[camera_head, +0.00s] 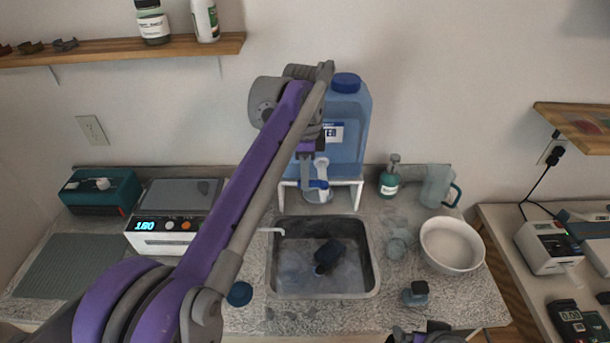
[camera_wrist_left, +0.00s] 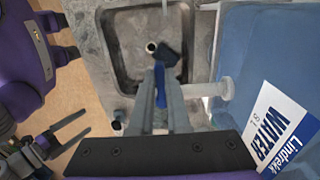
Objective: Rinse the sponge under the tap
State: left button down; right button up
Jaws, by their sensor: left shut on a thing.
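A water tank (camera_head: 345,130) with a blue cap stands on a white stand behind the sink (camera_head: 373,255). Its tap (camera_head: 318,195) points out over the sink's back edge. My left gripper (camera_head: 313,170) reaches down in front of the tank and is shut on a blue piece (camera_wrist_left: 160,88), seemingly the tap's handle. A dark blue object (camera_head: 330,250), possibly the sponge, lies in the sink and also shows in the left wrist view (camera_wrist_left: 168,53). I cannot make out running water. My right gripper (camera_wrist_left: 68,132) is open and empty at the counter's front; the head view cuts it off.
A white bowl (camera_head: 452,246), a jug (camera_head: 437,187) and a pump bottle (camera_head: 389,178) stand right of the sink. A small dark bottle (camera_head: 415,293) stands at the front right. A white device (camera_head: 165,242) stands left. A blue round item (camera_head: 239,294) lies front left.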

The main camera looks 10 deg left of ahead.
dwell(0.4)
pick_arm(q)
jog(key=c, duration=0.9)
grip_release()
notch_tip(320, 180, up, 11)
jog(key=shift+w+f+p, duration=0.1)
jog(key=shift+p, duration=0.85)
pick_arm(e)
jog(key=w+r, duration=0.1)
jog(key=r, duration=0.1)
jog(key=shift+w+r, duration=0.4)
jog(key=shift+s, duration=0.1)
